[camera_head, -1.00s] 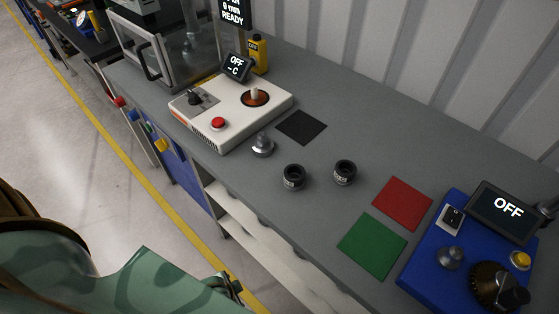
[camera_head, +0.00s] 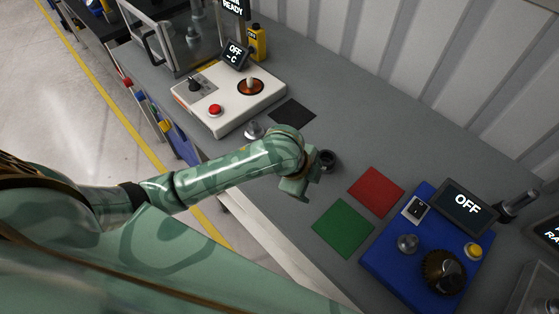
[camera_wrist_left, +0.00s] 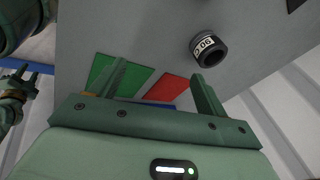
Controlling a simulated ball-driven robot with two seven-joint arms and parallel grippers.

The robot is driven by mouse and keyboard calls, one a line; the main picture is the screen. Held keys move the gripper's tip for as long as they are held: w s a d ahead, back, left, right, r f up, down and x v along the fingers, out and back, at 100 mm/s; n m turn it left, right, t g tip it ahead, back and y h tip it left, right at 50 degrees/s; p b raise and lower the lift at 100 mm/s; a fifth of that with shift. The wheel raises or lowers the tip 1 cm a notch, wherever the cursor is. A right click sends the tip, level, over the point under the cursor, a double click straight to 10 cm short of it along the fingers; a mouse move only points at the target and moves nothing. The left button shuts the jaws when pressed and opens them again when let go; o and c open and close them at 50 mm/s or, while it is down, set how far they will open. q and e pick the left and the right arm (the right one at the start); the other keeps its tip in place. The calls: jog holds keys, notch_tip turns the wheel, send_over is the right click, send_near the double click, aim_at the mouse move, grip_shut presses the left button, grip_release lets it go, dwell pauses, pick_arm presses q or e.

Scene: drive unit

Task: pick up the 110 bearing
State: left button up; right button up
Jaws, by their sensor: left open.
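One dark, ring-shaped bearing (camera_head: 327,160) stands on the grey bench, just beyond my left gripper (camera_head: 300,187), partly behind it. My left arm hides the spot beside it, where a second bearing stood. In the left wrist view a black bearing with a white label (camera_wrist_left: 209,48) stands beyond the right-hand finger, outside the jaws. Its label is too small and turned to read surely, so I cannot tell if it is the 110. My left gripper also shows there (camera_wrist_left: 158,72), open, with nothing held. A green gripper-like part (camera_wrist_left: 17,82), seemingly my right gripper, shows at the left edge.
A green mat (camera_head: 343,227) and a red mat (camera_head: 376,192) lie to the right, before a blue unit (camera_head: 385,262). A white heater unit (camera_head: 235,105), a black mat (camera_head: 292,112) and a metal knobbed part (camera_head: 253,130) lie behind the arm.

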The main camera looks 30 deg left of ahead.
pick_arm(q)
jog(key=w+a+r+m+g+y+p, duration=0.1)
jog(key=w+a+r+m+g+y, duration=0.35)
jog(key=a+r, duration=0.55)
jog(key=shift+m+t+h, duration=0.25)
jog(key=shift+t+h, duration=0.1)
jog(key=shift+h, duration=0.5)
jog(key=f+b, duration=0.1)
jog(key=f, duration=0.3)
jog(key=f+b, duration=0.1)
jog(key=f, duration=0.3)
jog(key=w+a+f+b, duration=0.1)
jog(key=f, duration=0.2)
jog(key=shift+f, duration=0.4)
notch_tip(320, 180, down, 5)
jog(key=shift+w+f+b, duration=0.15)
jog(key=shift+b, duration=1.05)
jog(key=c, duration=1.2)
jog(key=shift+c, duration=0.2)
